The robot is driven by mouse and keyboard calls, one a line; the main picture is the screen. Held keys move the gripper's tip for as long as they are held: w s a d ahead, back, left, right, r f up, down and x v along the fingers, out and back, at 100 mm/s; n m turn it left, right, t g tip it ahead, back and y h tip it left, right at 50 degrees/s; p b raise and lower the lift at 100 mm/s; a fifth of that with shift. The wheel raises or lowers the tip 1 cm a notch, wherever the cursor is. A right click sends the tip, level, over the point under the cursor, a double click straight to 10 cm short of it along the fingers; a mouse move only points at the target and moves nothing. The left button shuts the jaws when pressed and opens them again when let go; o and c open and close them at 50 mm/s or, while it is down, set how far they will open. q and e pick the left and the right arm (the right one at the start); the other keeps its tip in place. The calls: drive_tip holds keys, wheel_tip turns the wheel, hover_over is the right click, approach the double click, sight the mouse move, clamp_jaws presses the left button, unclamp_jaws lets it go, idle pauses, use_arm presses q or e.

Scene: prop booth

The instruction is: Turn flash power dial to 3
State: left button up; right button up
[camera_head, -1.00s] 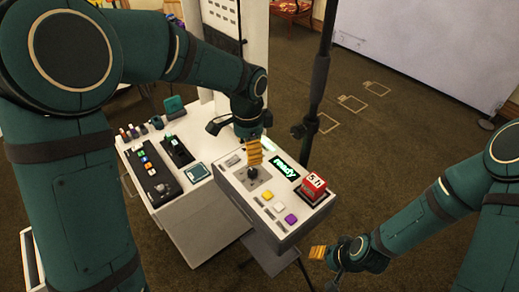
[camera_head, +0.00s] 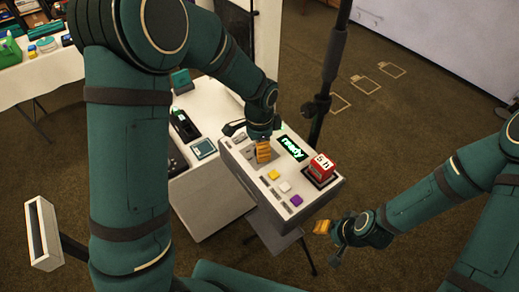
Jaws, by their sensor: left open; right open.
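A grey control box (camera_head: 248,168) stands on a stand in the middle of the head view. My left gripper (camera_head: 263,155) is over its upper left part, with its orange fingers pointing down. The fingers cover the spot where a black dial showed earlier, so the dial is hidden. I cannot tell whether the fingers touch it. A green lit display (camera_head: 291,148) reading "ready" is right of the gripper. My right gripper (camera_head: 322,227) is open and empty, below and to the right of the box, in free air.
A red block (camera_head: 320,166) with white characters sits on the box's right side. Yellow (camera_head: 273,174), white (camera_head: 284,186) and purple (camera_head: 296,200) buttons line its front. A dark pole (camera_head: 325,80) rises behind it. A white cabinet (camera_head: 205,205) is left. Floor right is clear.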

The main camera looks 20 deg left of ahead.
use_arm(q)
drive_tip(key=shift+f, duration=1)
clamp_jaws()
